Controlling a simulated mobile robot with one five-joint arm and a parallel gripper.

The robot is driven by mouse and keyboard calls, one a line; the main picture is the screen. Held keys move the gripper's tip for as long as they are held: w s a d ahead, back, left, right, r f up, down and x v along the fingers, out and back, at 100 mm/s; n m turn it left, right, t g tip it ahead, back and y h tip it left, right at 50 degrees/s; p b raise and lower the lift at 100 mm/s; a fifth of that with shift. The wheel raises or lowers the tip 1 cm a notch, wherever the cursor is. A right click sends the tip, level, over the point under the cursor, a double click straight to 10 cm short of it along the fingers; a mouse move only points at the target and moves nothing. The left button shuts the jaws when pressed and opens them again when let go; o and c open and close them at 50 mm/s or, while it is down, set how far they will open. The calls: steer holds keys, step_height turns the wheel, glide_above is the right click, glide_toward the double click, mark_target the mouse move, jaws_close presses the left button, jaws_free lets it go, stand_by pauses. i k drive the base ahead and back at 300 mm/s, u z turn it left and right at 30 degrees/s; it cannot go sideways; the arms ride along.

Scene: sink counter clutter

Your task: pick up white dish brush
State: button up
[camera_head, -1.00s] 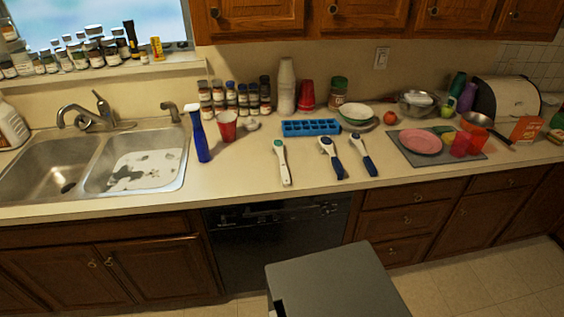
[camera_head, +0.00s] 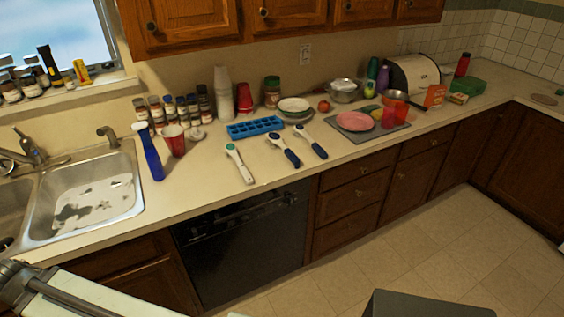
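The white dish brush (camera_head: 240,163) lies on the counter in front of the blue ice tray. It is white with a teal patch at its head end, and its handle points to the front edge. Two brushes with dark blue handles, a middle one (camera_head: 284,150) and a right one (camera_head: 312,138), lie to its right, apart from it. A part of my arm shows at the bottom left, well away from the brush. My gripper is not in view.
The blue ice tray (camera_head: 255,127) lies just behind the brushes. A grey mat (camera_head: 375,132) with a pink plate (camera_head: 355,121) lies to the right.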

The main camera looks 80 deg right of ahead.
mark_target(231, 150)
steer(key=z, duration=1.05)
steer(key=i, duration=0.1)
steer(key=u, duration=2.25)
steer(key=i, duration=0.5)
steer(key=z, duration=2.1)
